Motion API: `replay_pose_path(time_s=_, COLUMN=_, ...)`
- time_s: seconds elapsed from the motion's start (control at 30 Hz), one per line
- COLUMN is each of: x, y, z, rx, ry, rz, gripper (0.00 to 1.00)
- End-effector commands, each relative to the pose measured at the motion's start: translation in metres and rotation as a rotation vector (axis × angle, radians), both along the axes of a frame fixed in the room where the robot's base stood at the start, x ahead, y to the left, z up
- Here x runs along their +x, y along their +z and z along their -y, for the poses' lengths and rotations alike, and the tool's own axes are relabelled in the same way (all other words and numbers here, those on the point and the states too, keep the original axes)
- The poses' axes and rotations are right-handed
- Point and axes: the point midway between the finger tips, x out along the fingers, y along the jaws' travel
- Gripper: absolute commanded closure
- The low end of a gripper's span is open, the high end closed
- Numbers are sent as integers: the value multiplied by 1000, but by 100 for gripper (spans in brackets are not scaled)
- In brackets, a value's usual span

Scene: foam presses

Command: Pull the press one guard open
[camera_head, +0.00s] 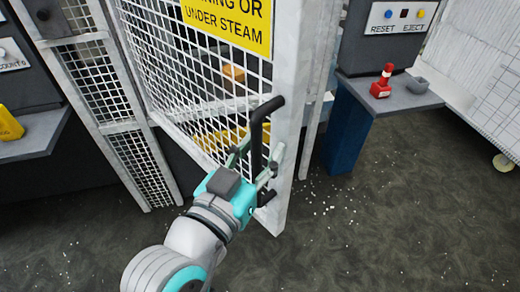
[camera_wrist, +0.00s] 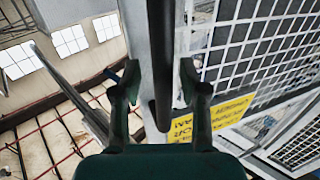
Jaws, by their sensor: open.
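The press guard (camera_head: 205,90) is a white mesh door with a thick white edge post (camera_head: 291,110) and a yellow warning sign (camera_head: 230,22). A black vertical bar handle (camera_head: 257,135) is fixed to it near the post. My gripper (camera_head: 254,163) is at the handle, its fingers open on either side of the bar. In the wrist view the handle (camera_wrist: 162,60) runs between the two open fingers (camera_wrist: 160,85), with a gap visible on both sides. The guard stands at an angle to the neighbouring mesh panel. The handle's lower part is partly hidden behind my gripper.
A grey shelf (camera_head: 405,98) on a blue support holds a red object (camera_head: 382,84) and a grey bowl (camera_head: 418,85), below a panel with RESET and EJECT buttons (camera_head: 403,15). A yellow object (camera_head: 9,124) sits on the left ledge. The speckled floor (camera_head: 370,220) at front right is clear.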

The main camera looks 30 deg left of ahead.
Motion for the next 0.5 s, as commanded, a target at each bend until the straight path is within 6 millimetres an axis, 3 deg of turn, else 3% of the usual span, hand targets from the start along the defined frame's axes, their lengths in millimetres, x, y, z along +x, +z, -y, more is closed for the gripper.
replay_pose_path(time_s=0.17, x=0, y=13, z=0, rx=4, ry=0, rz=2, gripper=57)
replay_pose_path(time_s=0.5, x=0, y=66, z=0, rx=6, ry=0, rz=2, gripper=57)
